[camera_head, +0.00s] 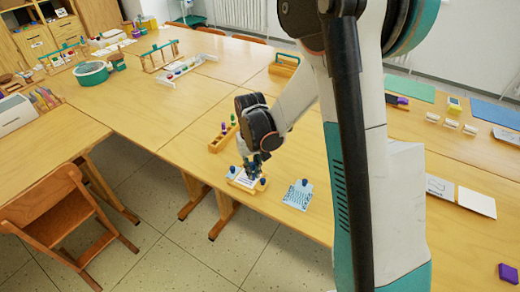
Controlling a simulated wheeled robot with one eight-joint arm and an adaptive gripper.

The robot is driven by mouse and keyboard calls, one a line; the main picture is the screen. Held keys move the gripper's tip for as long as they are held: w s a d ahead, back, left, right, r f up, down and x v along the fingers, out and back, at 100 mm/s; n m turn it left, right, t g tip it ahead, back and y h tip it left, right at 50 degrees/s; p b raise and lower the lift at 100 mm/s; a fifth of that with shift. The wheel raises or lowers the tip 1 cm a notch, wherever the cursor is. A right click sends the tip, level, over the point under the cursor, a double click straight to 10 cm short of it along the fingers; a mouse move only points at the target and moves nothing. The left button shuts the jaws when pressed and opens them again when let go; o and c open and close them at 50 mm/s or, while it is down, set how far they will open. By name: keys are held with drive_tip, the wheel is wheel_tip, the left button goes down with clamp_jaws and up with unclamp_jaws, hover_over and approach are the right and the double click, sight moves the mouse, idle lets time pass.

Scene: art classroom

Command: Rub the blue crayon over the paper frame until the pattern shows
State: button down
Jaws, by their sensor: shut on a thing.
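The paper frame (244,181) lies near the front edge of the table, a white sheet in a wooden frame with blue knobs at its left and right sides. My gripper (256,167) points down over the far part of the frame and hides some of it. It is shut on a small dark thing that I take for the blue crayon; it is mostly hidden by the fingers. I cannot tell whether its tip touches the paper. Any pattern on the sheet is too small to make out.
A patterned light-blue plate (298,195) with a blue knob lies right of the frame. A wooden holder (223,137) with green and purple pieces stands behind it. A wooden chair (62,215) stands at left. Bare tabletop (180,105) lies farther back.

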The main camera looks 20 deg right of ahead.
sight(253, 163)
drive_tip(key=shift+r+p, duration=1.4)
drive_tip(key=shift+r, duration=1.05)
